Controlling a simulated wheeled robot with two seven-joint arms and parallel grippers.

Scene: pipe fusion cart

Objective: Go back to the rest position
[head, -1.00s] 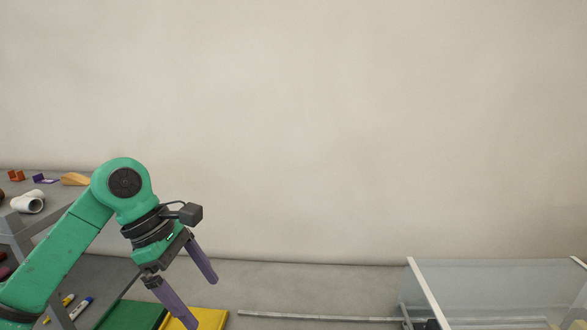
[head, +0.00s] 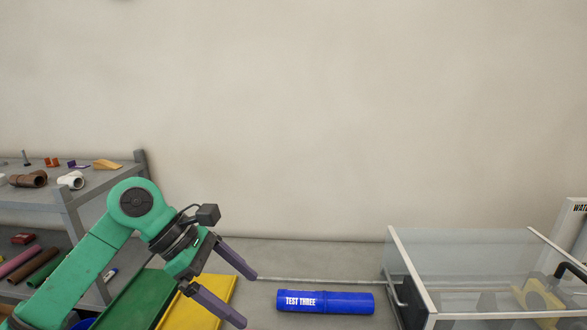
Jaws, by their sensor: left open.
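My left gripper (head: 251,300) is open and empty, its two purple fingers spread apart and pointing down and to the right. It hangs above the area of a yellow mat (head: 222,290) and a green mat (head: 138,298). A blue pipe (head: 345,302) labelled "TEST THREE" lies on the grey surface to the right of the fingers, apart from them. My right gripper is not in view.
A grey shelf cart (head: 95,190) with pipe fittings and rods stands at the left. A clear-walled tank (head: 460,255) with a yellow and black part (head: 538,298) inside stands at the right. Bare wall is behind.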

